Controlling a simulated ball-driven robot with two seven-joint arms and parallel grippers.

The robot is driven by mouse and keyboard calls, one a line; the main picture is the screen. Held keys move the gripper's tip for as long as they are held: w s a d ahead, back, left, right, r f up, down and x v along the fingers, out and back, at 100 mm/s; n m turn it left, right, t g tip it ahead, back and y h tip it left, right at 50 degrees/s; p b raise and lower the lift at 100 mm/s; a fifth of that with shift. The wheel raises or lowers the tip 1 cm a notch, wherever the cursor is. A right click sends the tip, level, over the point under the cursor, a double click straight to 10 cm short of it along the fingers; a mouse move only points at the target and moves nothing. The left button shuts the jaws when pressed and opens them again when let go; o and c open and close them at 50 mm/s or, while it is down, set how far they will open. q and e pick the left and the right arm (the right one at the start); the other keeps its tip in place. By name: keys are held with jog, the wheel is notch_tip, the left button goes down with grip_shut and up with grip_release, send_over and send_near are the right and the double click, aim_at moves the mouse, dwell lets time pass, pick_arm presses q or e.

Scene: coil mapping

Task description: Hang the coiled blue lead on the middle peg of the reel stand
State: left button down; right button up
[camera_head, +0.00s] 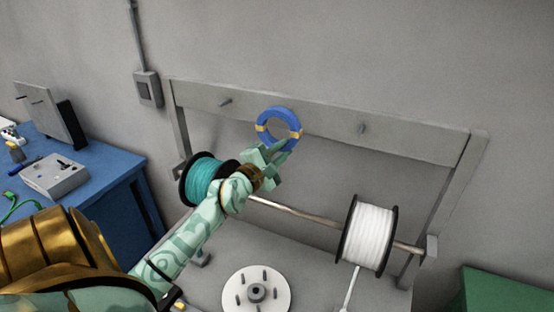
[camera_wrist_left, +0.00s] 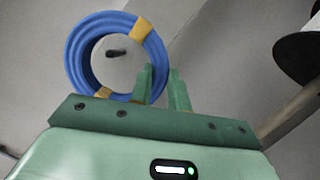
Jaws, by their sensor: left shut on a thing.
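The coiled blue lead (camera_head: 295,131), a ring with yellow bands, is held upright in front of the stand's top board. It also shows in the left wrist view (camera_wrist_left: 77,58). My left gripper (camera_head: 277,153) is shut on the ring's lower right edge; its fingers show in the wrist view (camera_wrist_left: 161,88). The reel stand (camera_head: 420,143) shows a left peg (camera_head: 225,103) and a right peg (camera_head: 362,128). The middle peg is not clearly seen in the head view. A dark peg (camera_wrist_left: 116,53) shows through the ring's opening in the wrist view; whether it passes through, I cannot tell.
A teal reel (camera_head: 203,180) and a white reel (camera_head: 368,235) sit on the stand's rod (camera_head: 310,216). A white disc with pegs (camera_head: 270,286) lies below. A blue table (camera_head: 118,190) stands at the left, a green box (camera_head: 500,292) at the lower right.

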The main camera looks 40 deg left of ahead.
pick_arm(q)
jog(key=shift+w+a+f+b, duration=0.1)
jog(key=shift+w+a+b, duration=0.15)
jog(key=shift+w+b, duration=0.4)
jog(key=shift+w+a+f+b, duration=0.15)
jog(key=shift+w+a+b, duration=0.15)
jog(key=shift+w, duration=0.55)
jog(key=shift+w+a+f+b, duration=0.1)
jog(key=shift+w+a+b, duration=0.1)
jog(key=shift+w+b, duration=0.45)
jog(key=shift+w+f, duration=0.15)
jog(key=shift+w, duration=0.05)
jog(key=shift+s+f, duration=0.1)
jog(key=shift+f, duration=0.05)
jog(key=c, duration=1.3)
grip_release()
jog(key=shift+o, duration=0.2)
jog(key=shift+s+f, duration=0.1)
